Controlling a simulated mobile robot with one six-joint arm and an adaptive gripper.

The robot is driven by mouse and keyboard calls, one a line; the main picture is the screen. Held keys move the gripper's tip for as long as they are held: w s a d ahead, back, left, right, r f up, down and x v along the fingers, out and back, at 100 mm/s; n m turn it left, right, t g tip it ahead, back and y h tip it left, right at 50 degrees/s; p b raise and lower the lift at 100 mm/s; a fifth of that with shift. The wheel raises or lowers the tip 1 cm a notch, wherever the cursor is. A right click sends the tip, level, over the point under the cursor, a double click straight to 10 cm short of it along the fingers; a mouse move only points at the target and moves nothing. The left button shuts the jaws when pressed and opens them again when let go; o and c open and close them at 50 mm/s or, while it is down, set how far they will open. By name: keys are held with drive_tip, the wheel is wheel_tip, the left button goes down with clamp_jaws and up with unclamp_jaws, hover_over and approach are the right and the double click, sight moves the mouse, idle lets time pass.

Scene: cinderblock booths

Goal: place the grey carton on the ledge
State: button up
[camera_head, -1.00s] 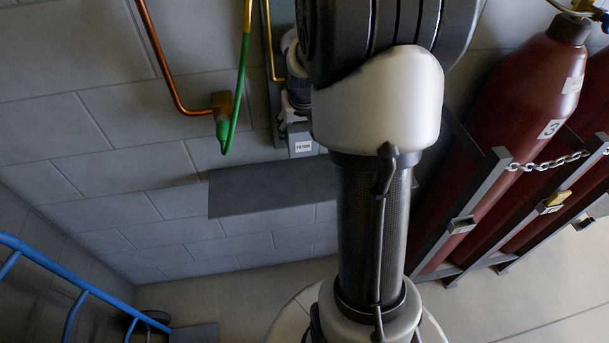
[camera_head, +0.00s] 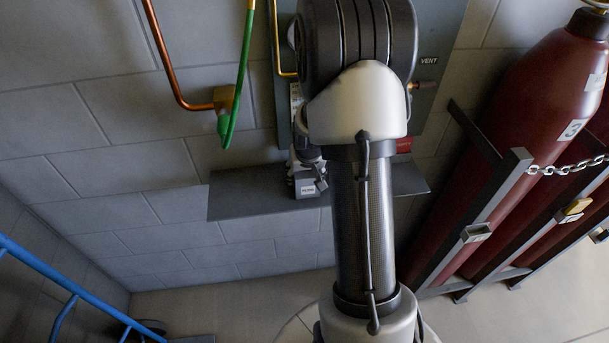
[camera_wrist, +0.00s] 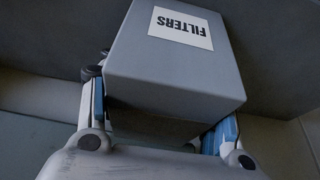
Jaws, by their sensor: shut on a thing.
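The grey carton (camera_head: 306,187) has a white label, which reads "FILTERS" in the wrist view (camera_wrist: 180,58). My gripper (camera_wrist: 160,112) is shut on it, with a blue-padded finger on each side. The dark grey ledge (camera_head: 245,196) runs along the block wall in the head view. The carton appears over the middle of the ledge, near its front edge. I cannot tell whether its underside touches the ledge. My arm hides part of the ledge to the right of the carton.
A copper pipe (camera_head: 172,70) and a green hose (camera_head: 238,85) hang on the wall above the ledge's left part. A grey panel marked "VENT" (camera_head: 430,85) is above its right part. Dark red cylinders (camera_head: 530,110) stand chained at right. A blue rail (camera_head: 45,270) is lower left.

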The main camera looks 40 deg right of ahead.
drive_tip(key=shift+r, duration=0.1)
drive_tip(key=o, duration=1.2)
